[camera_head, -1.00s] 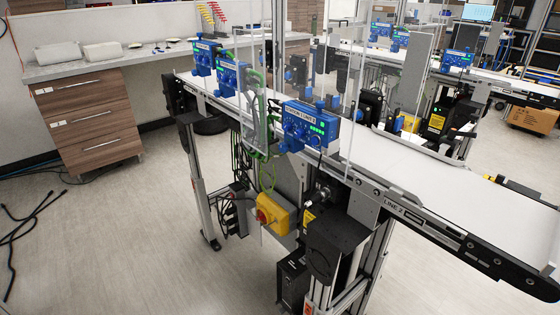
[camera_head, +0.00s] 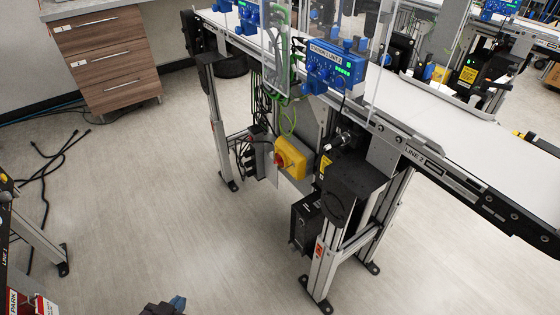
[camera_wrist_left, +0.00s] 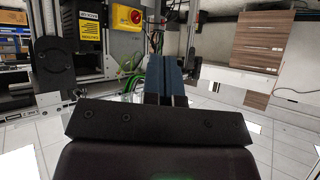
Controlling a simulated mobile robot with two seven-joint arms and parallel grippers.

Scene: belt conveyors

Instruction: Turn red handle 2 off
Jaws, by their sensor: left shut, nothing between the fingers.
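The red handle (camera_head: 280,158) is a rotary knob on a yellow switch box (camera_head: 296,163) under the conveyor labelled LINE 2. Its exact turn is too small to tell. In the left wrist view the red handle (camera_wrist_left: 136,16) on its yellow box shows at the top, beyond the fingers and a little left of them. My left gripper (camera_head: 177,303) just enters the bottom edge of the head view, well below and left of the box. Its blue fingers (camera_wrist_left: 171,72) are shut together and empty in the wrist view, apart from the handle. My right gripper is not in view.
The LINE 2 conveyor (camera_head: 455,130) runs across the right, on metal legs with a black box (camera_head: 305,226) below right of the switch. Green cables (camera_head: 287,115) hang above it. A LINE 1 frame (camera_head: 35,235) stands at left. The floor between is clear.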

